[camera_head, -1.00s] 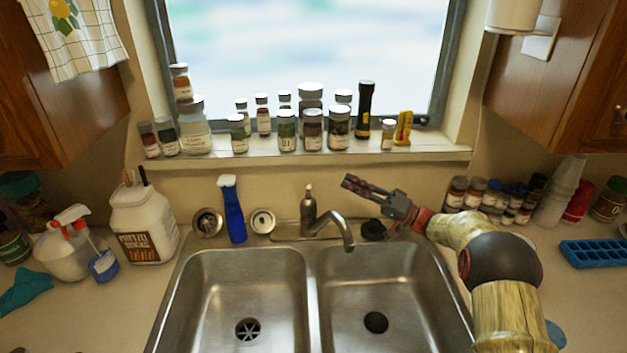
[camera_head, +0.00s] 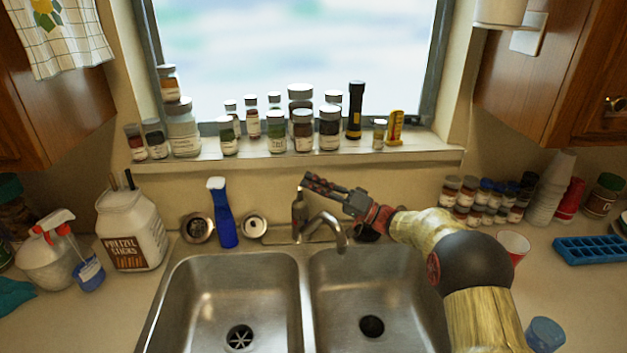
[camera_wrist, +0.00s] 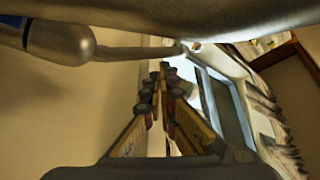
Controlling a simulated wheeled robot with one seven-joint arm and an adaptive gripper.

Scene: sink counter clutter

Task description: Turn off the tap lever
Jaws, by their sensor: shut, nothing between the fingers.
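The metal tap (camera_head: 325,228) stands behind the double sink, with its spout curving over the right basin. Its lever (camera_head: 300,197) rises at the top of the tap body, at the left. My gripper (camera_head: 306,182) is shut and empty, level with the lever's top; in this view its fingertips overlap or sit very close to it. I cannot tell whether they touch. In the wrist view my gripper's fingers (camera_wrist: 157,82) point away from the camera, with a blurred metal part, probably the tap (camera_wrist: 62,42), at upper left.
The sink's left basin (camera_head: 232,300) and right basin (camera_head: 365,290) are empty. Jars and a flashlight (camera_head: 355,112) line the windowsill above. Spice jars (camera_head: 485,200) and a red cup (camera_head: 513,247) stand at right.

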